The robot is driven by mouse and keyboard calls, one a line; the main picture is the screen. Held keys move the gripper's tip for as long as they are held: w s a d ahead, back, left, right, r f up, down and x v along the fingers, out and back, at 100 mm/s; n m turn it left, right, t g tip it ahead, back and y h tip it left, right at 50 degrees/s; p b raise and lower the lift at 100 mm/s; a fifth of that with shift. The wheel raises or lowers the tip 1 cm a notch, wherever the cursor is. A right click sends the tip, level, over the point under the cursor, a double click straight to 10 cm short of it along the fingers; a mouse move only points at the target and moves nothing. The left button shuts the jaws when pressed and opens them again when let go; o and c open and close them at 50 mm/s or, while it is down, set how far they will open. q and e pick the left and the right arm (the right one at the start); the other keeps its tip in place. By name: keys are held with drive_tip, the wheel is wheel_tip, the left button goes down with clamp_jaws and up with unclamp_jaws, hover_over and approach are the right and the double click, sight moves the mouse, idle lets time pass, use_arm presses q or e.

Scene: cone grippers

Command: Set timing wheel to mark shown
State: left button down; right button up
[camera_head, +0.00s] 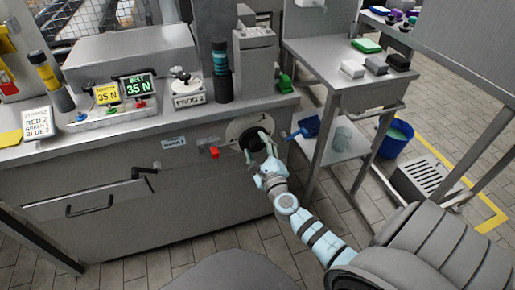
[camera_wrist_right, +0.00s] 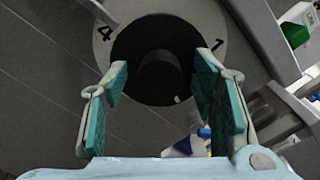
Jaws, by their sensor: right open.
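The timing wheel is a black round wheel (camera_head: 251,137) on a pale dial plate (camera_head: 235,129) low on the cabinet's front right. The wrist view shows the wheel (camera_wrist_right: 130,45) with a raised dark hub (camera_wrist_right: 160,75) and a small white mark at its lower right. The numerals 4 and 1 show on the dial plate (camera_wrist_right: 222,20); the rest is cut off. My right gripper (camera_head: 260,153) is open in front of the wheel. Its teal-padded fingers (camera_wrist_right: 162,72) appear either side of the hub, apart from it. My left gripper is out of view.
A red part (camera_head: 214,152) sticks out left of the wheel. A blue scoop (camera_head: 307,127) and the side table (camera_head: 335,85) are close on the right. A blue bucket (camera_head: 394,139) stands on the floor.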

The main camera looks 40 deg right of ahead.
drive_tip(key=c, duration=1.2)
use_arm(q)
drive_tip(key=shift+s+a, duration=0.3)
use_arm(e)
drive_tip(key=shift+o, duration=0.2)
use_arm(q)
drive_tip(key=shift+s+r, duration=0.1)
